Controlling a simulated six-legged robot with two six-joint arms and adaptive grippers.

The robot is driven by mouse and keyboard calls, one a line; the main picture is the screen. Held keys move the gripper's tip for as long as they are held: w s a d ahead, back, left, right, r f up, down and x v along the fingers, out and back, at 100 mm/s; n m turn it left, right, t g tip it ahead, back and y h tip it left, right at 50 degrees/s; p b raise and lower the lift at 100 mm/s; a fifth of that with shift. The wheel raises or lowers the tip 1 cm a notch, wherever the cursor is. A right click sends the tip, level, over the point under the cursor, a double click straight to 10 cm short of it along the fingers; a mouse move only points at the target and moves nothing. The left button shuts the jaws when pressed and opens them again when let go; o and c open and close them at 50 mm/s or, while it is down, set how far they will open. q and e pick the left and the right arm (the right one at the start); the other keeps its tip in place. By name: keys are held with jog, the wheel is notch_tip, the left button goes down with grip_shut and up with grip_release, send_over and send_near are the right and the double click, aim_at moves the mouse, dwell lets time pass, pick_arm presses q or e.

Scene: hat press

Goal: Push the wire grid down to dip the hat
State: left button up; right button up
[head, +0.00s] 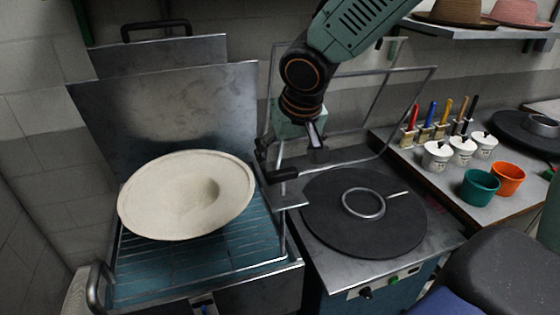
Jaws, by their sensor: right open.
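A cream wide-brimmed hat (165,210) lies on the wire grid (215,262) over the blue-looking basin (125,293) of an open metal tank. The grid shows around the hat's front and right side. A dark looped handle (95,288) stands at the tank's front left. My right gripper (292,158) comes down from the top and is open, close to the tank's right edge, right of the hat and apart from it. A dark grip (281,175) lies just below it; I cannot tell whether they touch. My left gripper is not in view.
The tank's lid (165,100) stands upright behind. To the right, a black round plate with a metal ring (363,203) sits on a steel counter. Further right are brushes, white pots (437,156), a teal cup (480,187), an orange cup (509,178) and a dark stool (500,270).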

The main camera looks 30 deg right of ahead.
aim_at(284, 171)
jog(key=b+x, duration=0.1)
jog(key=x, duration=0.6)
jog(key=shift+w+d+f, duration=0.1)
jog(key=shift+d, duration=0.05)
jog(key=shift+w+f, duration=0.1)
jog(key=shift+f, duration=0.15)
jog(key=shift+s+a, duration=0.2)
jog(key=shift+a, duration=0.1)
jog(key=shift+d, duration=0.2)
jog(key=shift+c, duration=0.6)
jog(key=shift+w+f, duration=0.15)
jog(key=shift+w, duration=0.1)
jog(key=c, duration=0.6)
jog(key=shift+s, duration=0.1)
jog(key=c, duration=1)
